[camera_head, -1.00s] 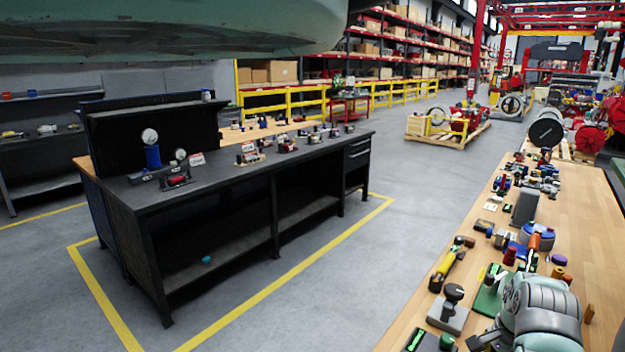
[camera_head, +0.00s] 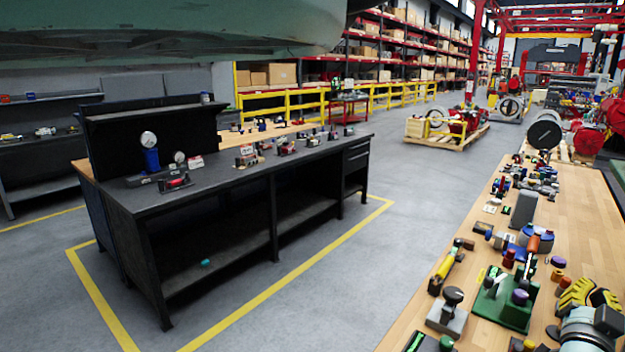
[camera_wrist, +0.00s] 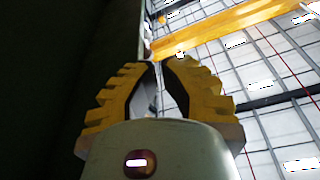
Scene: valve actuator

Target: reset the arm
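My gripper (camera_head: 587,285), with yellow ridged fingers, is at the lower right of the head view, over the near right part of the wooden bench. In the wrist view my gripper (camera_wrist: 162,66) points up toward the ceiling. A narrow gap shows between its fingers, with nothing held in it. A green block with a dark knob (camera_head: 508,300) stands on the bench to the left of my gripper. A grey block with a black round knob (camera_head: 449,312) stands farther left. My arm's lower part is cut off by the picture edge.
The wooden bench (camera_head: 590,220) carries many small parts, including a yellow-handled tool (camera_head: 446,270) and a grey upright block (camera_head: 523,210). A dark workbench (camera_head: 230,190) with gauges stands at left. The floor between the benches is clear.

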